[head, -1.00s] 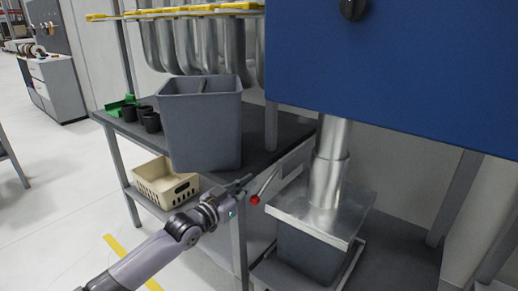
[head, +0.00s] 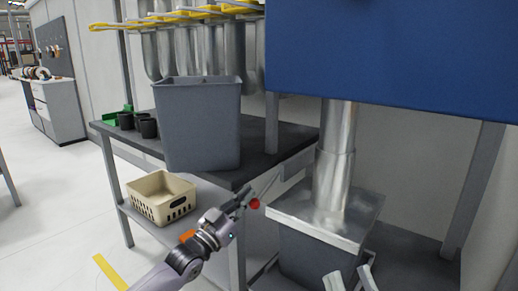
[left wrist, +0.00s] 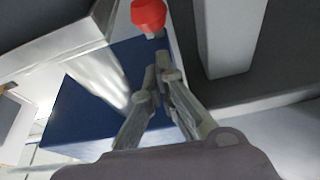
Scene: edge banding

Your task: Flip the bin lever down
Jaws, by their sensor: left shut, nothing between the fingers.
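The bin lever is a thin rod (head: 269,188) with a red ball knob (head: 254,204) at its lower end, left of the metal-lidded bin (head: 312,259). In the left wrist view the red knob (left wrist: 148,14) is at the top, just beyond the fingertips. My left gripper (head: 246,194) is shut and empty, close beside the knob; I cannot tell whether they touch. Its fingers (left wrist: 163,66) are together in the wrist view. My right gripper (head: 350,277) shows only two pale fingers at the bottom edge, apart and with nothing visible between them.
A large grey bin (head: 200,130) and black cups (head: 148,127) stand on the dark table (head: 265,148). A cream basket (head: 160,197) sits on the lower shelf. A metal duct (head: 335,155) drops from the blue cabinet (head: 400,60) onto the bin lid (head: 320,218).

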